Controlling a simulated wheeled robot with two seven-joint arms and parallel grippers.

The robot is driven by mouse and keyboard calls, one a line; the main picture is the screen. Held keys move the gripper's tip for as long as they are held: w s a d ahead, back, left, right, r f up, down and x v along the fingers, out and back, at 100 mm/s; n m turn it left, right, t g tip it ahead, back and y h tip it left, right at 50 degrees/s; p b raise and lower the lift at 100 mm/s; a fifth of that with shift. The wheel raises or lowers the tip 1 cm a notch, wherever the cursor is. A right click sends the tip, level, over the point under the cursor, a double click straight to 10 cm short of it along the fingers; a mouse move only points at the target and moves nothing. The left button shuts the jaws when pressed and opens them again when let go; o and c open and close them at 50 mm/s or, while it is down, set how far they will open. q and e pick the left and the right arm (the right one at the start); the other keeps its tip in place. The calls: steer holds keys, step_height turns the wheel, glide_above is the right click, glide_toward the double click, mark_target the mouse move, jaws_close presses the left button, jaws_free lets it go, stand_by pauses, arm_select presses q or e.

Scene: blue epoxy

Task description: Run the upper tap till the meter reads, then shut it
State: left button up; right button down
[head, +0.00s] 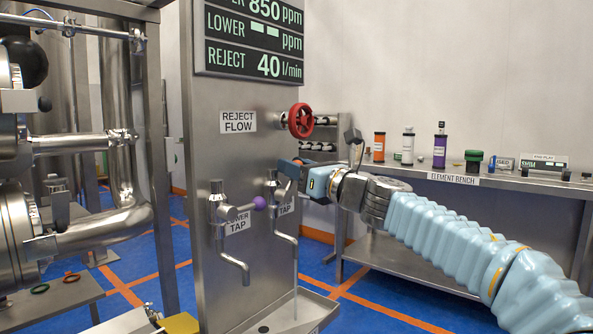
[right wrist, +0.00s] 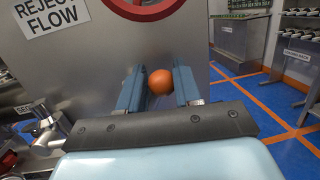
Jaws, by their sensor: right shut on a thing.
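The meter panel (head: 265,38) reads 850 ppm on its top line, cut by the frame edge, dashes for LOWER and 40 l/min for REJECT. The upper tap (head: 285,225) is on the steel panel, its label partly hidden. A thin pale stream (head: 295,280) hangs below its spout. My right gripper (head: 295,168) is at its lever and shut on its orange knob (right wrist: 160,82), which shows between the fingers in the right wrist view. The lower tap (head: 225,225), with a purple knob (head: 259,203), stands to the left. My left gripper is not in view.
The red reject flow handwheel (head: 300,121) sits just above my right gripper. A steel drip tray (head: 300,312) is below the taps. The element bench (head: 480,179) with bottles stands behind my right arm. Pipework (head: 125,180) fills the left side.

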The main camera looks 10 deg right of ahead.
steer(key=shift+w+f, duration=0.1)
steer(key=shift+f, duration=0.2)
steer(key=c, duration=0.9)
jaws_free()
steer(key=shift+c, duration=0.2)
steer(key=shift+o, duration=0.7)
steer(key=shift+r, duration=0.15)
steer(key=shift+d, duration=0.1)
steer(key=b+v, duration=0.1)
steer(key=v, duration=1.2)
steer(key=shift+s+d+b, duration=0.2)
steer(key=shift+s+b, duration=0.1)
steer(key=shift+s, duration=0.05)
